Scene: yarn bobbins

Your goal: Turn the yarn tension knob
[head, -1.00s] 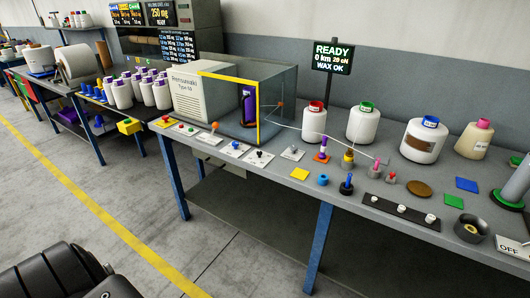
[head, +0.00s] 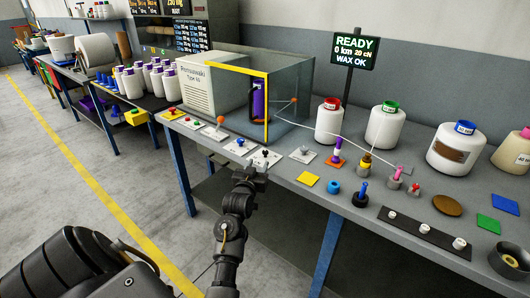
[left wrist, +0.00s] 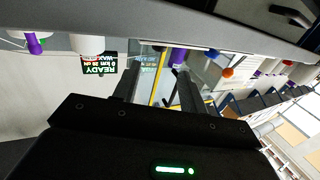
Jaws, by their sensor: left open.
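Several small knobs and levers on white plates line the bench's front edge: an orange ball (head: 220,120), a blue knob (head: 240,142), a dark knob (head: 265,154) and a grey knob (head: 304,150). I cannot tell which one is the yarn tension knob. My left gripper (head: 250,174) is just in front of the bench edge, below the dark knob's plate, apparently not touching it. In the left wrist view its two fingers (left wrist: 156,88) are apart with nothing held between them. My right gripper is not in view.
A glass case with a yellow frame (head: 267,110) stands behind the knobs. A yarn runs from it to small posts (head: 366,162). White bobbins (head: 330,122) and a READY display (head: 355,50) stand at the back. A dark strip (head: 424,232) lies front right. The floor is clear.

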